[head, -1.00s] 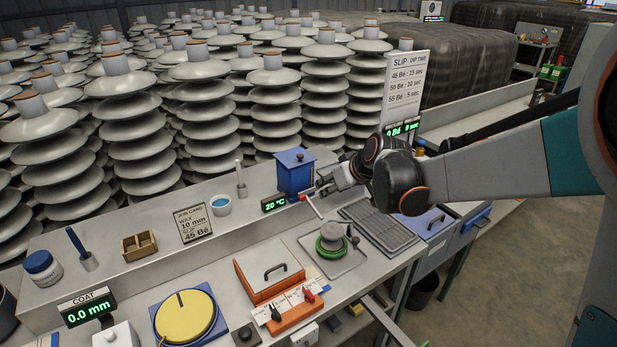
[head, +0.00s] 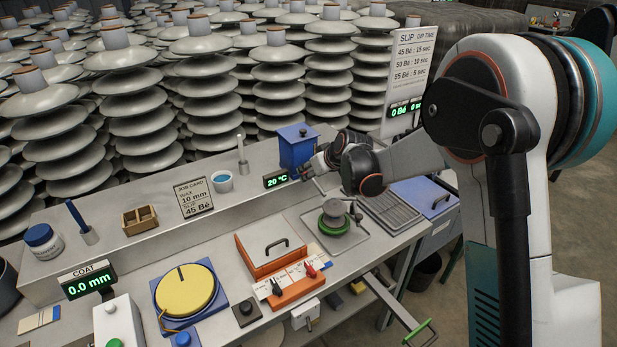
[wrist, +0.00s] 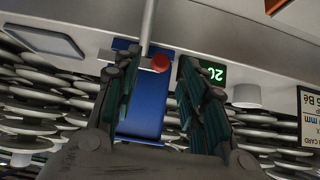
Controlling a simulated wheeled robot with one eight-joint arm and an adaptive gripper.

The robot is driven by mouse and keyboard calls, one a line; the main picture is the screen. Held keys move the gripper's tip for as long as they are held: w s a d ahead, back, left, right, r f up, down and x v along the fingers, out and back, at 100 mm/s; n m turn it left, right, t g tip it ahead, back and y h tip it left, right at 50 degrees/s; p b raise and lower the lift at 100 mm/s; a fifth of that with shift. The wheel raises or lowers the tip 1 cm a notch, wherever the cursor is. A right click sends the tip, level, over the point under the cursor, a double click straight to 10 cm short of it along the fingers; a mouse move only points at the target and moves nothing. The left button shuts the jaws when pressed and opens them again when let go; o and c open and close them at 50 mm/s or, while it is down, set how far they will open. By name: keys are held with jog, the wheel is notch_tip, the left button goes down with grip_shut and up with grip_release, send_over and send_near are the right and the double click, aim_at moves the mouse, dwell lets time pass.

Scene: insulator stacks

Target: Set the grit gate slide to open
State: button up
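My gripper (head: 318,163) is at the front right of a blue lidded box (head: 298,147) on the raised back ledge. In the wrist view my gripper (wrist: 156,68) has its two dark fingers spread apart. A red round knob (wrist: 160,63) and a thin grey rod (wrist: 149,25) show between or just beyond the fingertips, in front of the blue box (wrist: 143,108). No contact is clear. No label names the grit gate slide; I cannot tell whether the rod and red knob belong to it.
A green "20 °C" display (head: 275,180) stands left of my gripper. A round green-based device (head: 334,218) and a slatted grey tray (head: 388,212) lie in front. An orange box (head: 271,248) and red-lever panel (head: 294,285) are nearer. Insulator stacks (head: 207,100) fill the back.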

jog(key=shift+x, duration=1.4)
grip_shut()
jog(key=s+a, duration=0.2)
jog(key=a, duration=0.1)
jog(key=shift+s+a, duration=0.1)
grip_release()
jog(key=shift+a, duration=0.15)
jog(key=shift+s+r, duration=0.1)
